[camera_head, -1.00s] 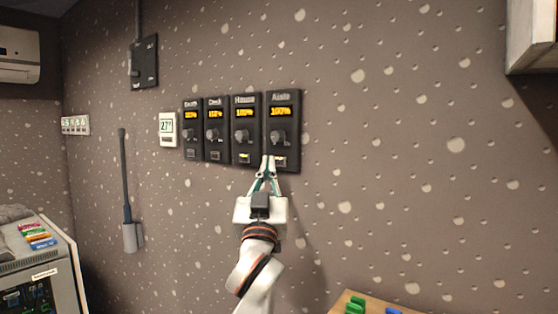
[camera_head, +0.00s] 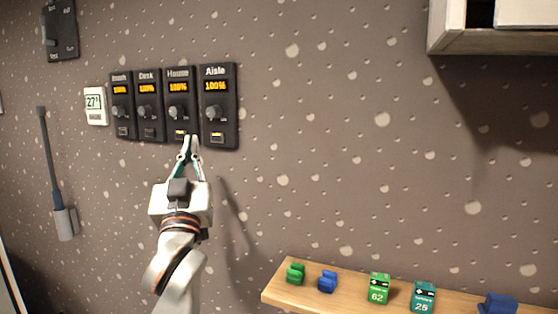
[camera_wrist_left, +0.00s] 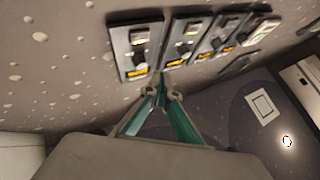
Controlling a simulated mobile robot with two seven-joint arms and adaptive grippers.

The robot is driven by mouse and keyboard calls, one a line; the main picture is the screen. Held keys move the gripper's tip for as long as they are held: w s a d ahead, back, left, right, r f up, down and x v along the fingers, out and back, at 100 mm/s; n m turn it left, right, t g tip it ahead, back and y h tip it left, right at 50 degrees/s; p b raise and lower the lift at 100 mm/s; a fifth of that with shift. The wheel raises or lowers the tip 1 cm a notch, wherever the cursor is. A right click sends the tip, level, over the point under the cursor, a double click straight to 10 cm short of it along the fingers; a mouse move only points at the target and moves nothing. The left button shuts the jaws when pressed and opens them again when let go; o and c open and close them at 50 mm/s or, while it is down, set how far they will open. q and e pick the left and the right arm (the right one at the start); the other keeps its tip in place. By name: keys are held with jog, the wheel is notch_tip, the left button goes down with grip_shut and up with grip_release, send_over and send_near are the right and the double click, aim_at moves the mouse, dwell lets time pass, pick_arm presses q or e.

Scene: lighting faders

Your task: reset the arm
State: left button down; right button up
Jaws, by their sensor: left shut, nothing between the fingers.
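My left gripper (camera_head: 190,143) is shut and empty, with its fingertips together just below the fader panels. It also shows in the left wrist view (camera_wrist_left: 163,92), pointing toward the wall. The Aisle fader (camera_head: 218,105) reads 100% and has a grey knob. The House fader (camera_head: 178,100) to its left also reads 100%, and the fingertips are near its lower edge. The Desk fader (camera_head: 147,105) and the leftmost fader (camera_head: 121,105) have lit displays too. I cannot tell whether the fingertips touch a panel. My right gripper is not in view.
A wooden shelf (camera_head: 349,303) at the lower right carries green and blue blocks and small labelled boxes (camera_head: 378,289). A thermostat (camera_head: 95,106) and a long-handled tool (camera_head: 55,180) are on the wall at left. A cabinet (camera_head: 448,27) is at the upper right. The wall between is clear.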

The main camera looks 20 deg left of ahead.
pick_arm(q)
jog(key=w+d+f+m+g+h, duration=0.1)
jog(key=d+f+m+h, duration=0.25)
jog(key=f, duration=0.85)
jog(key=d+f+m+g+h, duration=0.2)
jog(key=d+f+h, duration=0.15)
jog(key=f, duration=0.95)
jog(key=w+d+f+m+g+h, duration=0.1)
jog(key=d+f+m+h, duration=0.25)
jog(key=f, duration=0.85)
jog(key=s+d+f+g+h, duration=0.2)
jog(key=s+d+f+g, duration=0.1)
jog(key=s+f, duration=0.8)
jog(key=s+d+f+g+h, duration=0.1)
jog(key=s+d+f+g, duration=0.2)
jog(key=s+f, duration=0.9)
notch_tip(320, 180, down, 8)
jog(key=shift+s+d+f+m+g+h, duration=0.15)
jog(key=shift+m+g+h, duration=0.25)
jog(key=shift+g, duration=0.4)
